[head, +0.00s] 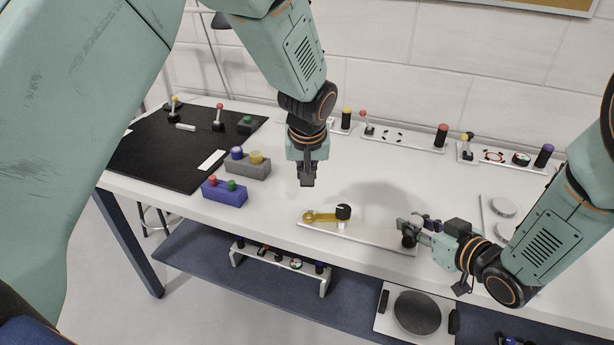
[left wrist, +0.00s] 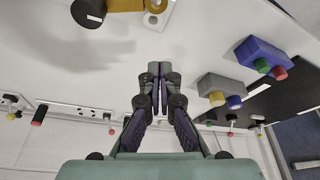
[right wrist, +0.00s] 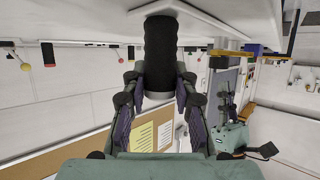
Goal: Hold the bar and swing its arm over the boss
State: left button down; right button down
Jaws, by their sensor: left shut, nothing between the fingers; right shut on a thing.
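The yellow swing arm (head: 325,217) with a black knob (head: 343,211) lies along the white base plate (head: 370,238); its knob also shows in the left wrist view (left wrist: 88,12). A small white stub, perhaps the boss (head: 342,225), shows just under the knob; I cannot tell how they line up. My right gripper (head: 408,229) is shut on the black upright bar (right wrist: 160,55) at the plate's right end. My left gripper (head: 307,183) is shut and empty, pointing down behind the swing arm, apart from it; its closed fingers show in the left wrist view (left wrist: 160,88).
A blue block (head: 224,194) and a grey block (head: 248,168) with coloured knobs stand left of my left gripper. A black mat (head: 170,155) lies further left. Fixtures with knobs and levers (head: 402,138) line the back edge. The white table between is clear.

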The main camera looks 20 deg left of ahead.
aim_at(306, 215)
pick_arm(q)
jog(key=x, duration=0.7)
jog(key=shift+f, duration=0.15)
jog(key=shift+s+d, duration=0.25)
jog(key=shift+s, duration=0.35)
jog(key=shift+s+d, duration=0.25)
jog(key=shift+s, duration=0.4)
jog(key=shift+s+d, duration=0.25)
jog(key=shift+s, duration=0.4)
jog(key=shift+s+d, duration=0.1)
jog(key=shift+s, duration=0.45)
jog(key=shift+s+d, duration=0.15)
jog(key=shift+s, duration=0.4)
jog(key=shift+s+d, duration=0.7)
jog(key=shift+s, duration=0.55)
